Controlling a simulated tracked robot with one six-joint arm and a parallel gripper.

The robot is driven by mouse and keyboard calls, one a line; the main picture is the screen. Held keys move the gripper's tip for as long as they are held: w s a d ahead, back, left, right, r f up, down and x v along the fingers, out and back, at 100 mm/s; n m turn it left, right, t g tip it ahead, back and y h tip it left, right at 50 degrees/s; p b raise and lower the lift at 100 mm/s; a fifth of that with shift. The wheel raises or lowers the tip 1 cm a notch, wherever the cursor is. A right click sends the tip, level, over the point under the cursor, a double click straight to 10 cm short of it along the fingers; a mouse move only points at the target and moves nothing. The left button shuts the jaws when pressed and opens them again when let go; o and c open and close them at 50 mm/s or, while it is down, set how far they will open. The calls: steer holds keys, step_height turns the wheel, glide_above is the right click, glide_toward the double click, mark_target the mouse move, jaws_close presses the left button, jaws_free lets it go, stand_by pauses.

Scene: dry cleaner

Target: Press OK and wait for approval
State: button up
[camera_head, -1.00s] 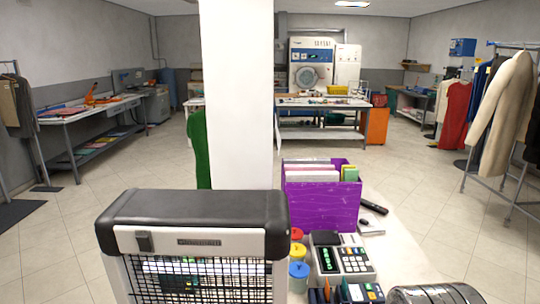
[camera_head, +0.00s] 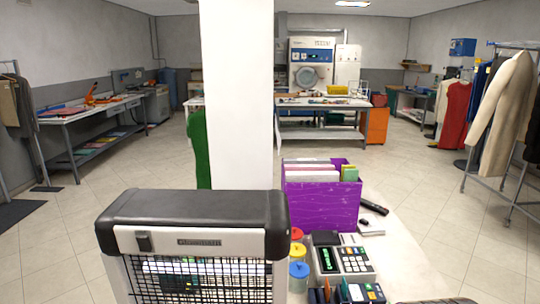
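A light grey keypad device (camera_head: 345,278) with a lit green display and rows of keys sits on the counter (camera_head: 412,262), right of centre near the bottom. In front of it a darker keypad (camera_head: 361,292) with pale keys is cut by the bottom edge. I cannot read an OK key on either device. My gripper is not in view. Only a sliver of a dark rounded part (camera_head: 440,301) shows at the bottom right edge; I cannot tell whether it is part of my arm.
A purple bin (camera_head: 320,204) of folders stands behind the device. A large black-topped unit with a wire grille (camera_head: 195,212) fills the lower left. A dark handheld item (camera_head: 374,207) lies right of the bin.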

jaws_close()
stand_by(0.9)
